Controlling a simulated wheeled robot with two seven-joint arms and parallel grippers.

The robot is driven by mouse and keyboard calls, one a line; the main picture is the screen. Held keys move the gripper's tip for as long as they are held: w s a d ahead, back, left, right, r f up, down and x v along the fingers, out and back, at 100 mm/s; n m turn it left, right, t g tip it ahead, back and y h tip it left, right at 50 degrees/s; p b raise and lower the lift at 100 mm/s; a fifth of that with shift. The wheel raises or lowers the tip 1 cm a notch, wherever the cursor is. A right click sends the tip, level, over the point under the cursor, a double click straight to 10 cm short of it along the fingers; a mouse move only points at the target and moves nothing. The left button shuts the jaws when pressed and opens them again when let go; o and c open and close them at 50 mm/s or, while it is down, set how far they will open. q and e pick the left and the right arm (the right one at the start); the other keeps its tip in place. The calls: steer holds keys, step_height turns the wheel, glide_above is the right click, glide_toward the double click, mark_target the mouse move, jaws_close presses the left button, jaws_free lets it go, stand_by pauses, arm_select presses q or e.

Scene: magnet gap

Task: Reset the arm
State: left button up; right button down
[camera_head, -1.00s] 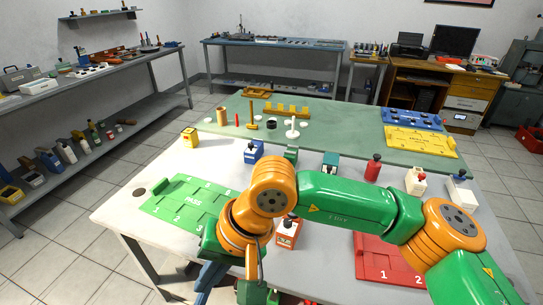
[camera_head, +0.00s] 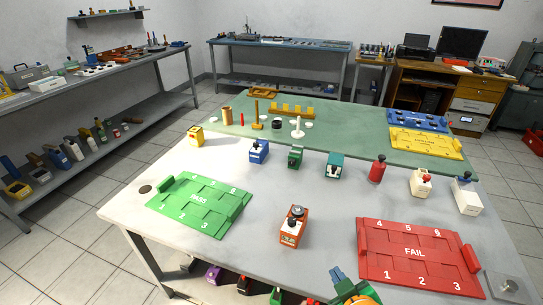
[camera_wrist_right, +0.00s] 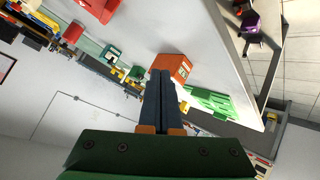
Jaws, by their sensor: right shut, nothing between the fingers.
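My right gripper (camera_head: 337,274) shows at the bottom edge of the head view, in front of the table's near side. In the right wrist view its dark blue fingers (camera_wrist_right: 161,75) are pressed together with nothing between them. Most of the right arm is out of the head view. My left gripper is not in view. An orange block with a dark knob (camera_head: 293,228) stands on the table beyond the right gripper, apart from it. It also shows just past the fingertips in the right wrist view (camera_wrist_right: 179,68).
A green PASS tray (camera_head: 200,206) lies at left and a red FAIL tray (camera_head: 415,252) at right on the white table (camera_head: 330,215). Several coloured blocks stand along the green mat (camera_head: 350,140). The white middle is mostly free. More blocks sit below the table's near edge.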

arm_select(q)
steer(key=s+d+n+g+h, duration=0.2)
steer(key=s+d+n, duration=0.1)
arm_select(e)
steer(key=s+d+f+m+g, duration=0.3)
steer(key=s+f+m+g, duration=0.35)
steer(key=s, duration=0.95)
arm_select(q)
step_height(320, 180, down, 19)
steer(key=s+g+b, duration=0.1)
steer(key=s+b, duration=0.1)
arm_select(e)
step_height(320, 180, down, 21)
steer(key=s+n+g, duration=0.1)
steer(key=n+g, duration=0.1)
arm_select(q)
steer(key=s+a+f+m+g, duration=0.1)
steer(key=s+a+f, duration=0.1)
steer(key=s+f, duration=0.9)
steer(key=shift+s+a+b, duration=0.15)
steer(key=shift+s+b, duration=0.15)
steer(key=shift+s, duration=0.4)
arm_select(e)
steer(key=s+d+f+g, duration=0.1)
steer(key=s+d+f, duration=0.1)
steer(key=s+f, duration=0.9)
steer(key=shift+s+d+h, duration=0.2)
steer(key=shift+s+h, duration=0.1)
steer(key=shift+s, duration=0.3)
